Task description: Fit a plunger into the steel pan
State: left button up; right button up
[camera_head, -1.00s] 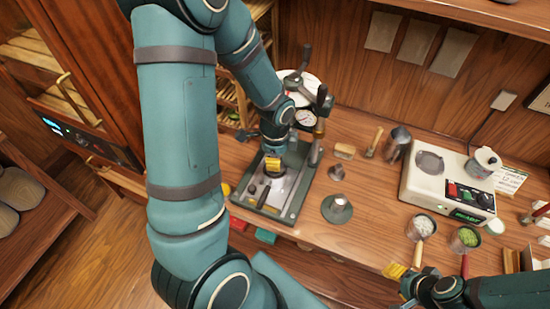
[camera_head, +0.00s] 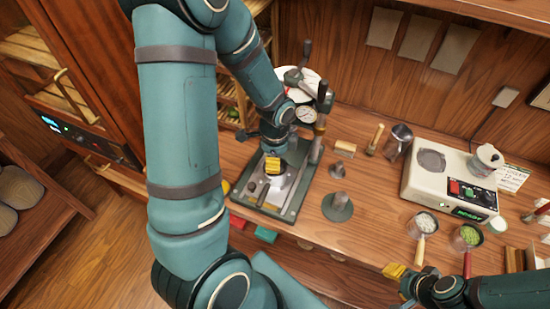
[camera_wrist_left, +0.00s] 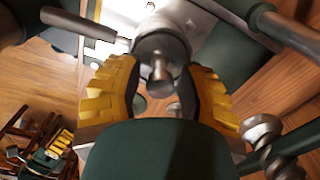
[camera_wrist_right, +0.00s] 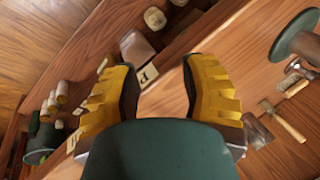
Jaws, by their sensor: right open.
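My left gripper (camera_head: 273,165) is over the base of the press (camera_head: 262,209). In the left wrist view its yellow fingers (camera_wrist_left: 160,88) stand apart on both sides of a steel plunger's stem (camera_wrist_left: 159,72), with small gaps beside it. The steel pan is hard to make out under my gripper in the head view. Two more steel plunger-like pieces stand on the bench, a small one (camera_head: 337,171) and a larger one with a green-grey flange (camera_head: 338,207). My right gripper (camera_head: 399,275) is open and empty at the front edge of the bench; its fingers (camera_wrist_right: 158,80) are apart.
Two handled cups, white-filled (camera_head: 425,223) and green-filled (camera_head: 466,236), stand near the right gripper. A white machine with a round top (camera_head: 432,158) is behind them. Bare bench lies between the flanged piece and the cups.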

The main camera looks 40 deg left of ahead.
pick_arm(q)
jog(key=shift+o, duration=0.2)
notch_tip(320, 180, up, 8)
jog(key=shift+f, duration=0.2)
dwell(0.4)
